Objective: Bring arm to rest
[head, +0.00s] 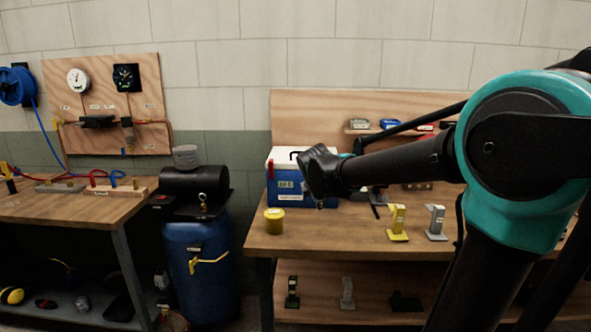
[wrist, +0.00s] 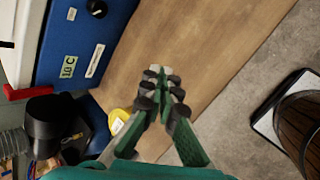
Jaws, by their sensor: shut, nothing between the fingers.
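My arm, teal and black, reaches from the right side of the head view across the right workbench. In the wrist view my gripper (wrist: 163,88) is shut, with its fingertips together and nothing between them. It hangs above the wooden bench top (wrist: 185,40), apart from it. In the head view the gripper is mostly hidden behind my arm's dark links. A blue box with a white lid (head: 285,188) stands behind and left of the arm's end, and its blue side with a label (wrist: 75,45) fills the upper left of the wrist view.
A yellow pot (head: 274,221) stands at the bench's left front. A yellow stand (head: 397,223) and a grey stand (head: 436,222) are right of it. A blue drum (head: 198,262) stands between the two benches. The bench front between pot and stands is clear.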

